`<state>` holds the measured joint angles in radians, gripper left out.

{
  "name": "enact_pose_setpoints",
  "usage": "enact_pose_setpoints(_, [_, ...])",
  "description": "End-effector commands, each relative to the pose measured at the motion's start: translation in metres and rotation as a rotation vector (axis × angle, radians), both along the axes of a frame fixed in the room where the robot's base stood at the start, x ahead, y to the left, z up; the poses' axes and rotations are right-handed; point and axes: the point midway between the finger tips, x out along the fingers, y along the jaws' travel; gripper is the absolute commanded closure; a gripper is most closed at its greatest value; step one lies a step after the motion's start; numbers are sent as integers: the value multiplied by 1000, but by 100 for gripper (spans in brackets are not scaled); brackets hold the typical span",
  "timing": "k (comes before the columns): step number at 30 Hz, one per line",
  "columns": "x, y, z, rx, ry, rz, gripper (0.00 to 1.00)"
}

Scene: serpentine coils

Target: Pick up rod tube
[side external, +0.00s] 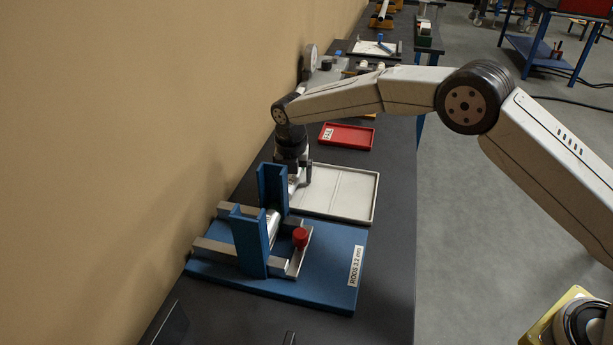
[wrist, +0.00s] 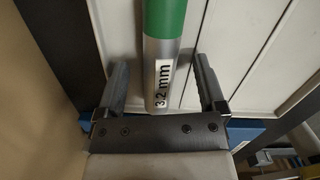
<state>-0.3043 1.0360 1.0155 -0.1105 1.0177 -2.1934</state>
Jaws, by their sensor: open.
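The rod tube (wrist: 163,70) shows in the wrist view as a silver cylinder with a green band and a "3.2 mm" label. My gripper (wrist: 161,68) is open, with one finger on each side of the tube and a visible gap at both. In the side external view my gripper (side external: 301,176) points down behind the blue posts, at the left edge of the white tray (side external: 374,205). The posts partly hide it there. A silvery rounded piece (side external: 272,222) shows between the posts; I cannot tell whether it is the tube.
A blue base (side external: 335,265) labelled "RODS 3.2 mm" carries two upright blue posts (side external: 249,243), metal bars and a red knob (side external: 300,237). A red tray (side external: 347,137) lies farther back. The wall is close on the left. The dark bench right of the base is clear.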

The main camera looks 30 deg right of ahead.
Motion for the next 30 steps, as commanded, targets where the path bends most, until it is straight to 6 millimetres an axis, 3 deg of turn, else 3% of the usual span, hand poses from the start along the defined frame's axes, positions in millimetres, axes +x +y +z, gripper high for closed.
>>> enact_pose_setpoints(14, [0, 0, 0, 0, -1, 0, 11])
enact_pose_setpoints(22, [0, 0, 0, 0, -1, 0, 97])
enact_pose_setpoints(30, [0, 0, 1, 0, -1, 0, 100])
